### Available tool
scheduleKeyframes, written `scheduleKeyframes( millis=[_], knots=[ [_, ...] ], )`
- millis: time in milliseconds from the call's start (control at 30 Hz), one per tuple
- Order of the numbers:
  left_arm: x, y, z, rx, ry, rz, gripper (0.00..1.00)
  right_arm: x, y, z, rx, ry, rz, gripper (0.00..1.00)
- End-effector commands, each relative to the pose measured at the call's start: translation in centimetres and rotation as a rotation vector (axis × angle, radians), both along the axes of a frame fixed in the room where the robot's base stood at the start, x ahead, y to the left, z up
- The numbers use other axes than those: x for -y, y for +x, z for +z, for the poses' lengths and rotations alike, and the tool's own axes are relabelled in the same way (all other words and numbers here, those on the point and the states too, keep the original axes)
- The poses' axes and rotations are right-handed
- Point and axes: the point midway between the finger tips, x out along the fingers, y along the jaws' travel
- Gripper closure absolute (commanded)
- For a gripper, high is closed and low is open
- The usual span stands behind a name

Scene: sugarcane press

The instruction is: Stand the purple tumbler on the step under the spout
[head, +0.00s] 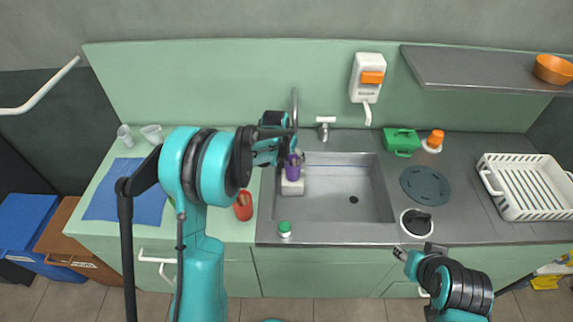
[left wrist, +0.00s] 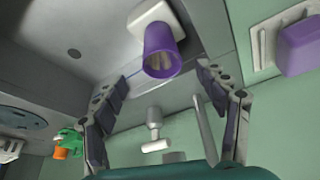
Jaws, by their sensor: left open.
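The purple tumbler (head: 293,170) stands on a white block, seemingly the step (head: 292,188), at the left side of the sink. In the left wrist view the tumbler (left wrist: 160,58) shows its open mouth, with the white step (left wrist: 150,14) behind its base. My left gripper (head: 286,152) is just above and behind the tumbler. In the left wrist view its two fingers (left wrist: 162,76) are spread apart, with the tumbler in the gap beyond their tips, and nothing is gripped. The grey spout (head: 294,105) rises behind the sink. My right gripper (head: 413,252) is low at the front right; its fingers are too small to judge.
A green-capped jar (head: 285,229) stands at the sink's front left corner. A red item (head: 243,206) lies left of the sink. A white rack (head: 527,187) stands far right.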

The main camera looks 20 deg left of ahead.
Motion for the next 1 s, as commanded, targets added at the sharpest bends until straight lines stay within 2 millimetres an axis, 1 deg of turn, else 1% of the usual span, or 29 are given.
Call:
scheduleKeyframes(
  millis=[67, 167, 200, 267, 300, 367, 400, 467, 500, 567, 600, 667, 700, 800, 900, 1000],
  knots=[
    [0.1, -0.8, 1.4, 0.005, 0.001, 0.003, 0.27, 0.0, 0.0, 0.1, 0.000, 0.000, 0.000, 0.60],
    [0.5, -2.9, 4.2, 0.021, 0.003, 0.011, 0.27, 0.0, 0.0, 0.0, 0.000, 0.000, 0.000, 0.60],
    [0.8, -4.2, 5.6, 0.030, 0.003, 0.017, 0.27, 0.0, 0.0, 0.0, 0.000, 0.000, 0.000, 0.60],
    [1.1, -6.4, 7.8, 0.045, 0.004, 0.025, 0.27, 0.0, 0.0, 0.0, 0.000, 0.000, 0.000, 0.60],
    [1.4, -7.9, 9.1, 0.057, 0.005, 0.031, 0.27, 0.0, 0.0, 0.0, 0.000, 0.000, 0.000, 0.60],
    [1.7, -10.4, 10.9, 0.073, 0.004, 0.040, 0.27, 0.0, 0.0, 0.0, 0.000, 0.000, 0.000, 0.60],
    [2.0, -12.1, 11.9, 0.084, 0.004, 0.045, 0.27, 0.0, 0.0, 0.0, 0.000, 0.000, 0.000, 0.60],
    [2.2, -14.6, 13.1, 0.100, 0.003, 0.054, 0.27, 0.0, 0.0, 0.0, 0.000, 0.000, 0.000, 0.60],
    [2.4, -16.4, 13.8, 0.112, 0.003, 0.060, 0.27, 0.0, 0.0, 0.0, 0.000, 0.000, 0.000, 0.60],
    [2.6, -19.0, 14.5, 0.128, 0.003, 0.068, 0.27, 0.0, 0.0, 0.0, 0.000, 0.000, 0.000, 0.60],
    [2.8, -20.7, 14.8, 0.140, 0.002, 0.074, 0.27, 0.0, 0.0, 0.0, 0.000, 0.000, 0.000, 0.60],
    [3.0, -23.2, 15.0, 0.156, 0.000, 0.080, 0.27, 0.0, 0.0, 0.0, 0.000, 0.000, 0.000, 0.60],
    [3.1, -24.8, 15.0, 0.167, -0.002, 0.085, 0.27, 0.0, 0.0, 0.0, 0.000, 0.000, 0.000, 0.60],
    [3.3, -28.1, 14.5, 0.190, -0.005, 0.096, 0.27, 0.0, 0.0, 0.0, 0.000, 0.000, 0.000, 0.60],
    [3.4, -30.4, 13.8, 0.209, -0.007, 0.105, 0.27, 0.0, 0.0, 0.0, 0.000, 0.000, 0.000, 0.60],
    [3.4, -31.7, 13.3, 0.220, -0.009, 0.109, 0.27, 0.0, 0.0, 0.0, 0.000, 0.000, 0.000, 0.60]
  ],
)
